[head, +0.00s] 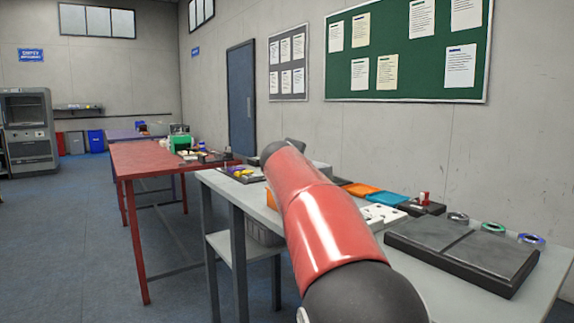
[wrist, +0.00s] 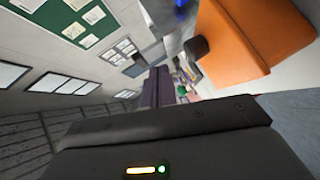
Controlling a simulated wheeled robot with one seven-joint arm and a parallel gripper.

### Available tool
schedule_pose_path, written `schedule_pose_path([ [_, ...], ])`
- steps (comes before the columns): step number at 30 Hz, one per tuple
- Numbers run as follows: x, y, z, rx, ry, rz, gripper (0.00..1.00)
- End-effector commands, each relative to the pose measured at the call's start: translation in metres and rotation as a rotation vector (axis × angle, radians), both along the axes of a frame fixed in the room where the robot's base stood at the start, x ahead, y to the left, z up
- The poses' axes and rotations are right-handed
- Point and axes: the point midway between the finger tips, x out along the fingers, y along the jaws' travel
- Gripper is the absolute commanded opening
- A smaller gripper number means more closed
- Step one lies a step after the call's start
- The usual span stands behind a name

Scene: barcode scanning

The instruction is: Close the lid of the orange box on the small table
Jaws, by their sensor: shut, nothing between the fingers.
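The orange box (wrist: 245,40) fills the upper right of the wrist view, close to my gripper and tilted in the picture. A flat orange face with a bent edge shows; I cannot tell how far the lid is open. In the head view, only an orange sliver (head: 270,199), perhaps the same box, shows left of my red arm, which hides the rest. My gripper's black body (wrist: 165,130) spans the bottom of the wrist view. It is shut and holds nothing; its fingertips are not clearly visible. A small dark part (wrist: 196,48) shows at the box's left edge.
The grey table (head: 440,262) carries a dark flat case (head: 462,250), tape rolls (head: 494,228), a blue tray (head: 388,199) and a flat orange item (head: 361,189). A red table (head: 150,157) stands behind at left. The floor at left is clear.

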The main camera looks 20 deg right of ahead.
Motion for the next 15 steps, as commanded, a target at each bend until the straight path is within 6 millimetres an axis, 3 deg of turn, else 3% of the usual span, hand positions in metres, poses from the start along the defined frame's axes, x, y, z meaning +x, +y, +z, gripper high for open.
schedule_pose_path([
  [15,0.004,-0.022,-0.018,-0.001,0.001,-0.001,0.0],
])
